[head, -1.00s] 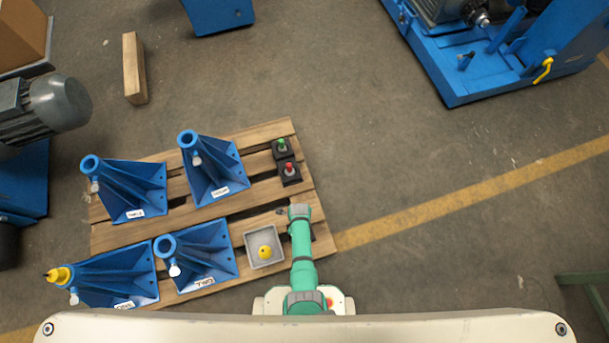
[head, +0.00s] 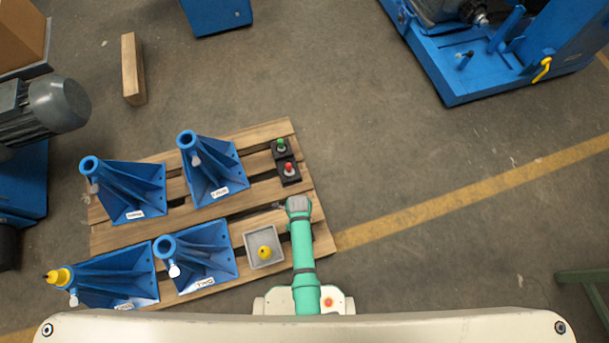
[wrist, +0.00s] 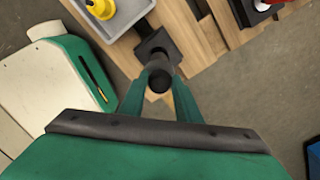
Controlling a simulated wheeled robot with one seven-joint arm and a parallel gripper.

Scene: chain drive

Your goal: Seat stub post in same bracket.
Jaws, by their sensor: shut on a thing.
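My gripper (wrist: 158,78) is shut on a dark post (wrist: 158,84), whose round end faces the wrist camera. A black square holder (wrist: 152,42) lies beneath it on the pallet; I cannot tell whether the post is still in it. In the head view my gripper (head: 299,206) is over the pallet's right part, and my wrist hides the post. Four blue brackets stand on the pallet: one at front left (head: 115,280) with a yellow-topped post in its tube, and empty-looking ones at front middle (head: 205,260), back left (head: 135,195) and back middle (head: 215,175).
A grey tray (head: 249,236) with a yellow piece (head: 264,252) is left of my arm. Black holders carry a green-topped post (head: 281,146) and a red-topped post (head: 289,168) behind my gripper. A wooden block (head: 133,68) lies on the floor. Floor right of the pallet is clear.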

